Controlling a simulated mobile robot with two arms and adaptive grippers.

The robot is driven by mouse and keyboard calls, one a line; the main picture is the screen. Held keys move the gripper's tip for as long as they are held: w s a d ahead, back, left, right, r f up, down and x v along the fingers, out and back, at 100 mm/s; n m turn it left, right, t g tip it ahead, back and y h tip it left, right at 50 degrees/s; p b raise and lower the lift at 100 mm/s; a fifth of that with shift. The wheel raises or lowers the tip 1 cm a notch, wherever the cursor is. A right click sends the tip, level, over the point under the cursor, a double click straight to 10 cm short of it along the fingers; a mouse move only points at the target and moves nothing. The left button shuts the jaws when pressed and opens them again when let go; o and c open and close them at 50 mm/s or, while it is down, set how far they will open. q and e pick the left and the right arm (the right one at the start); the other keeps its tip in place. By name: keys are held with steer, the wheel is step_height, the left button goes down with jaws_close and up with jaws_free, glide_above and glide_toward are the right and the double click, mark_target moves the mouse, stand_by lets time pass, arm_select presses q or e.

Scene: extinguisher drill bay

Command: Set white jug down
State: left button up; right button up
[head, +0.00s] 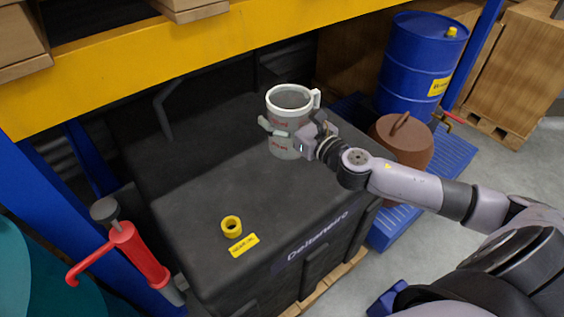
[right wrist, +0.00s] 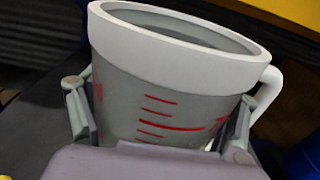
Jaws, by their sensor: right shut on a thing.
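The white jug (head: 290,97) has a pale grey body with red markings, a white rim and a handle on its right. It is upright over the far right part of the black tank's top (head: 215,180). My right gripper (head: 284,132) is shut around the jug's body from the near right side. In the right wrist view the fingers stand on both sides of the jug (right wrist: 180,85). Whether the jug's base touches the tank top is unclear. My left gripper is not in view.
A yellow ring-shaped fitting (head: 231,226) and a yellow label (head: 244,245) are on the tank's near top. A red hand pump (head: 138,255) stands left. A blue drum (head: 410,65) and a brown lidded pot (head: 402,145) stand right. A yellow beam (head: 170,55) crosses above. The tank's middle top is clear.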

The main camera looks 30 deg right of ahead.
steer(key=shift+f+b, duration=2.7)
steer(key=shift+f, duration=4.85)
steer(key=shift+f, duration=0.2)
steer(key=o, duration=1.1)
steer(key=shift+o, duration=0.4)
steer(key=shift+r, duration=0.1)
